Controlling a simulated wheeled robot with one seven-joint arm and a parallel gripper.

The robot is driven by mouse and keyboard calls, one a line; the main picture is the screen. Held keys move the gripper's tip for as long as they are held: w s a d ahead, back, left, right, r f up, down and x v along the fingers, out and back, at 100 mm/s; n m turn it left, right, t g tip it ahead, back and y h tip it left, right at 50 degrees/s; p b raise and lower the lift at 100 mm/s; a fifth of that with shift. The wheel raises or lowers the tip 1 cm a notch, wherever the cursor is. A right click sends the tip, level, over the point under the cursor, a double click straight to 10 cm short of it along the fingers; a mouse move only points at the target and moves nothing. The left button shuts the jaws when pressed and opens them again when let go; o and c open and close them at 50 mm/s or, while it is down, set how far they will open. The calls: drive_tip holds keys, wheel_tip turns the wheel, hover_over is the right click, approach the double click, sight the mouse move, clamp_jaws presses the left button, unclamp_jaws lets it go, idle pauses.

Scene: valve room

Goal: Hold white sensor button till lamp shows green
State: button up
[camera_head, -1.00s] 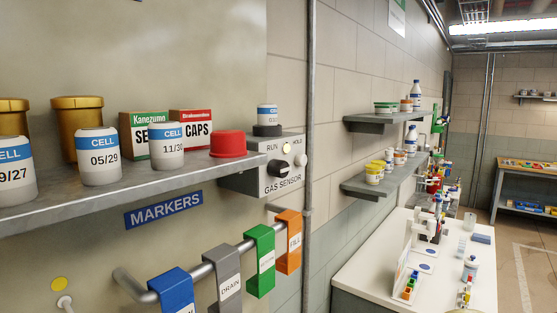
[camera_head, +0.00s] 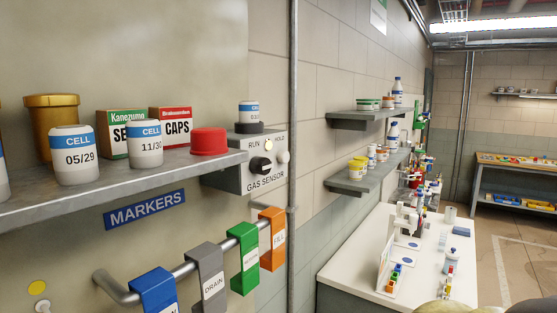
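The gas sensor box (camera_head: 267,182) is a grey unit on the wall at the right end of the metal shelf. Its white button (camera_head: 283,157) sits at the right side of the face, below the word HOLD. A small lamp (camera_head: 268,145) between RUN and HOLD looks pale yellow, not green. A black round knob (camera_head: 260,165) is left of the button. A white cell jar with a blue band (camera_head: 249,112) stands on a dark base on top of the box. My gripper is not in view, and nothing touches the button.
The metal shelf (camera_head: 120,184) holds cell jars, boxes and a red cap (camera_head: 209,141) close to the box. A vertical pipe (camera_head: 292,90) runs just right of the box. A white bench (camera_head: 345,255) stands further right.

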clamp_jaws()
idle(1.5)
